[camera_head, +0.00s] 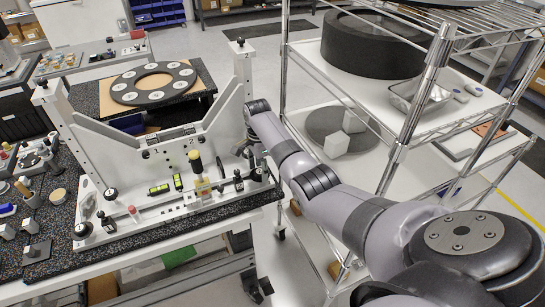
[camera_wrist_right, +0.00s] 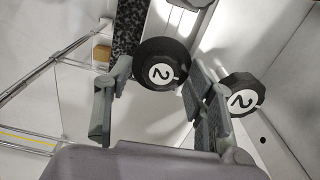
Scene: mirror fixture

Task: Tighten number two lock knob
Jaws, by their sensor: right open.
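Two round black knobs, each with a white "2" label, show in the right wrist view. One knob (camera_wrist_right: 161,72) sits between the fingertips of my right gripper (camera_wrist_right: 158,82), which is open. Whether either finger touches it, I cannot tell. The other "2" knob (camera_wrist_right: 242,93) is just outside the right-hand finger. In the head view, my right gripper (camera_head: 256,152) is small and partly hidden by its arm, at the right end of the white fixture (camera_head: 130,147). Small black knobs (camera_head: 239,182) stand along that end. My left gripper is not in view.
A wire-shelf cart (camera_head: 385,165) stands close on the right, with a black ring (camera_head: 370,48) and white blocks. Loose tools and parts crowd the bench's left side. A dark ring plate (camera_head: 153,83) lies behind the fixture.

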